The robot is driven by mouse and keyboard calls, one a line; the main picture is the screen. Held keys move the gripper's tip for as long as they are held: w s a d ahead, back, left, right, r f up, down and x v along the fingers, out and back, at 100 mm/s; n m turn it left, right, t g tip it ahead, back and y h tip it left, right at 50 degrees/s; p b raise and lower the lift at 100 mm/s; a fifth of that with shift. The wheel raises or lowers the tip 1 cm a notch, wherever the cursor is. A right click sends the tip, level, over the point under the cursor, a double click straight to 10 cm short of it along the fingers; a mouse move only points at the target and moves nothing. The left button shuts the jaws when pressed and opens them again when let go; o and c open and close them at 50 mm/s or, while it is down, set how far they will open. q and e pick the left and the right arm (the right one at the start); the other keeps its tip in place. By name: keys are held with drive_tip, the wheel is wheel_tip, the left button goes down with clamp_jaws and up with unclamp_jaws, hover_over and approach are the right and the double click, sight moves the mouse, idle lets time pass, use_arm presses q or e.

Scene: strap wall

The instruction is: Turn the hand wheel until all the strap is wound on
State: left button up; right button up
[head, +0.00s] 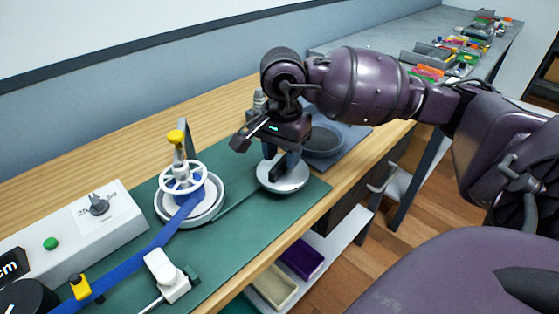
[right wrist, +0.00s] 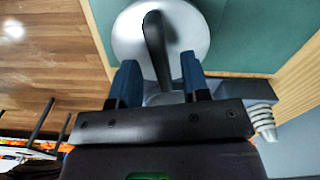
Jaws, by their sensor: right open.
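The blue strap (head: 150,250) runs from the lower left up to the drum under the wheel. My right gripper (head: 281,163) is open, to the right of the wheel and over a silver disc (head: 283,181) with a black lever. In the right wrist view the black lever (right wrist: 155,45) points between the two blue fingers (right wrist: 160,82) above the silver disc. Whether the fingers touch it I cannot tell. My left gripper is not in view.
A white control box (head: 75,228) with a dial and green button stands at left. A white block with a metal rod (head: 166,274) sits beside the strap. A yellow clip (head: 80,287) is on the strap. A dark round tray (head: 322,141) lies behind my right gripper.

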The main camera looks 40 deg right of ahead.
drive_tip(key=shift+f, duration=0.95)
clamp_jaws()
